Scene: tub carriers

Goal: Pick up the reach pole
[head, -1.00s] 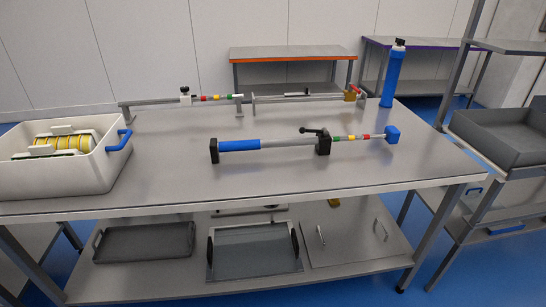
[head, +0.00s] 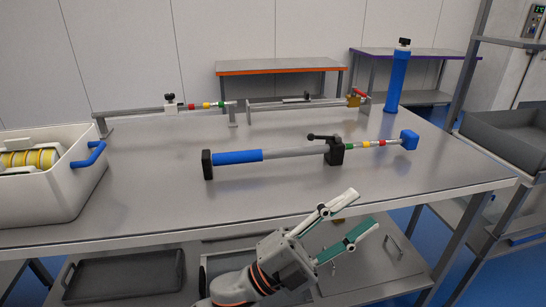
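The reach pole (head: 295,152) lies across the steel table, with a blue grip at its left, a grey shaft, a black lever clamp, red, yellow and green bands, and a blue block at its right end. A black end piece is at its left end.
A white tub (head: 45,185) with a blue handle stands at the table's left. A rail fixture (head: 300,104) runs along the back, with an upright blue cylinder (head: 396,82) at the back right. A grey tray (head: 503,140) sits on a rack at the right. The table (head: 150,205) is clear in front of the pole.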

